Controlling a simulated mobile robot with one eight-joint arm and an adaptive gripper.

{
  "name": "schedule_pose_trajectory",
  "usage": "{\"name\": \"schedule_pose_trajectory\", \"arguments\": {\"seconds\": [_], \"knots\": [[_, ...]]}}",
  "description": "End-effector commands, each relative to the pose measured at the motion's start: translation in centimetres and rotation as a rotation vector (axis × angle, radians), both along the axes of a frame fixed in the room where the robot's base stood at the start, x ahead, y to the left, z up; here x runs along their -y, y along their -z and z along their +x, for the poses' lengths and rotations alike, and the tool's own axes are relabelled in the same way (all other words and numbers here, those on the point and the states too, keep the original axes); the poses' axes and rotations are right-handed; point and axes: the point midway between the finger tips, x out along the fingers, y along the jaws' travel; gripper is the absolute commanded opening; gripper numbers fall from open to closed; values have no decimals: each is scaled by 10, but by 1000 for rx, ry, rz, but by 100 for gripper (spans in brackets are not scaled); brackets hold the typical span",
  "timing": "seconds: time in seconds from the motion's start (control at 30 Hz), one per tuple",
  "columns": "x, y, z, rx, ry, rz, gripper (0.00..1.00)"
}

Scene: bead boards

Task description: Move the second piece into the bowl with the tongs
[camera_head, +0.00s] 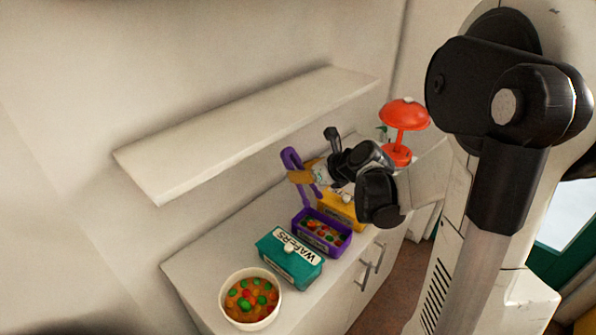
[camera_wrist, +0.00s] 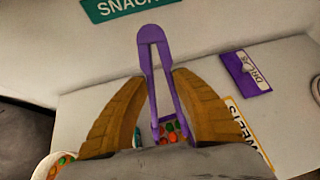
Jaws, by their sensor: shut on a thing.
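My gripper (camera_head: 301,177) is shut on the purple tongs (camera_head: 291,158), above the counter near the wall. In the wrist view the tongs (camera_wrist: 146,36) stand between the two brown fingers of my gripper (camera_wrist: 160,82), bend at the far end, arms running down toward the boxes. An open purple box (camera_head: 341,245) of coloured pieces sits below; its pieces (camera_wrist: 169,130) show between the tongs' arms. Whether the tongs' tips hold a piece is hidden. The white bowl (camera_head: 226,309) of red, green and orange pieces stands at the counter's near end; its edge (camera_wrist: 39,167) shows at lower left.
A teal box labelled WAFERS (camera_head: 282,265) stands between bowl and purple box. A yellow box (camera_head: 338,208) stands beyond the purple box. A red lamp (camera_head: 403,118) is at the far end. A white shelf (camera_head: 245,130) overhangs. A purple lid (camera_wrist: 240,75) lies near the wall.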

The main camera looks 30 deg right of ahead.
Motion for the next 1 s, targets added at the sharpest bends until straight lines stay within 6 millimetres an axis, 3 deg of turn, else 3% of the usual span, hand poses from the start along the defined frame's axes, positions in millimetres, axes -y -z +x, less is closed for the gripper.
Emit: {"name": "schedule_pose_trajectory", "arguments": {"seconds": [0.37, 1.0], "knots": [[0, 13, 0, 0, 0, 0, 22], [0, 75, 0, 1, 0, 0, 22]]}}
